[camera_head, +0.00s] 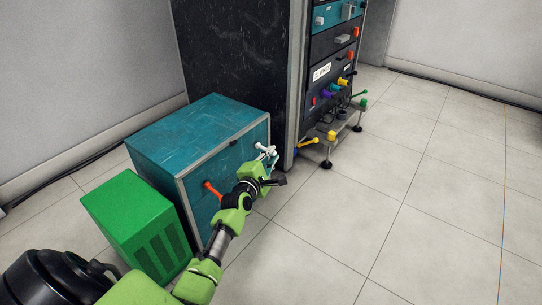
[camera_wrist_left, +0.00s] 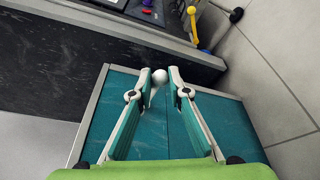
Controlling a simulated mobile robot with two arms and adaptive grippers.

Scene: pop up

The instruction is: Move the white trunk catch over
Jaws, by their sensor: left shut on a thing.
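The teal trunk (camera_head: 190,130) stands on the floor against the dark cabinet. Its front has an orange-red catch (camera_head: 213,190) on the left. The white trunk catch (camera_wrist_left: 160,77) has a round white end, seen between the fingertips in the left wrist view. My left gripper (camera_head: 267,154) is at the right part of the trunk's front, shut on the white catch. In the head view the fingers and the catch overlap, so the catch's exact angle is hard to tell. My right gripper is not in view.
A green box (camera_head: 135,222) stands close to the trunk's left front. A dark cabinet (camera_head: 235,60) rises behind the trunk, beside a rack of drawers and coloured levers (camera_head: 335,90) on a low stand. The tiled floor (camera_head: 430,210) to the right is clear.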

